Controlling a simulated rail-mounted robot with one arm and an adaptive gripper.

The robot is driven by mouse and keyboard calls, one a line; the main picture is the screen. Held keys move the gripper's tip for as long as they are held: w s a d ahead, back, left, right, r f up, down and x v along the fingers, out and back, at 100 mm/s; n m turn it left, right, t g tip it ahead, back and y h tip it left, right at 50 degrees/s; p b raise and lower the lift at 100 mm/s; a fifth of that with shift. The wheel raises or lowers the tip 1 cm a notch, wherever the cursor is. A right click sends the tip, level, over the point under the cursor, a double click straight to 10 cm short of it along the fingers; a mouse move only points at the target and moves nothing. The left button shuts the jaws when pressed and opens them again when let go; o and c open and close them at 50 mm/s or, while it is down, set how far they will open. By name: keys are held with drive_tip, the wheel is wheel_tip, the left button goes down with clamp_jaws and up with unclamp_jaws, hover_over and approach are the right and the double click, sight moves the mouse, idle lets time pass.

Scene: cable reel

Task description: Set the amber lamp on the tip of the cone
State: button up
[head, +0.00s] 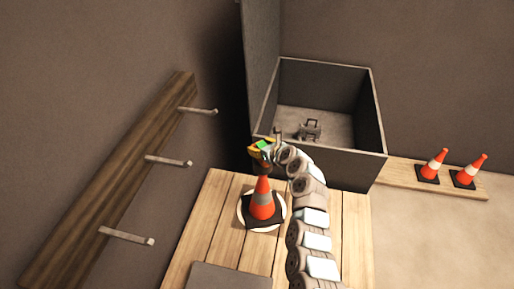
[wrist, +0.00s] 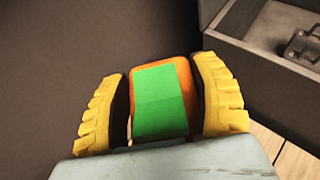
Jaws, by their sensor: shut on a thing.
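The amber lamp (wrist: 180,70) is orange with a green face (wrist: 160,103). It sits between the two yellow-padded fingers of my gripper (wrist: 163,100), which is shut on it. In the head view my gripper (head: 262,150) holds the lamp right above the tip of the orange and grey cone (head: 262,200). The cone stands upright on a black base over a white round disc on the wooden table. Whether the lamp touches the tip cannot be told, as the gripper covers that spot. The cone does not show in the wrist view.
A dark open box (head: 330,165) with a small metal object (head: 310,130) inside stands behind the table (head: 200,240). Two more cones (head: 433,165) stand on a plank at right. A wall board (head: 120,175) with metal pegs is at left. A grey panel (head: 228,278) lies in front.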

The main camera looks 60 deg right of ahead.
drive_tip(key=shift+f+b, duration=2.7)
drive_tip(key=shift+b, duration=0.05)
drive_tip(key=shift+p, duration=0.95)
drive_tip(key=shift+f+b, duration=0.3)
drive_tip(key=shift+f, duration=0.3)
drive_tip(key=o, duration=1)
drive_tip(key=shift+c, duration=0.2)
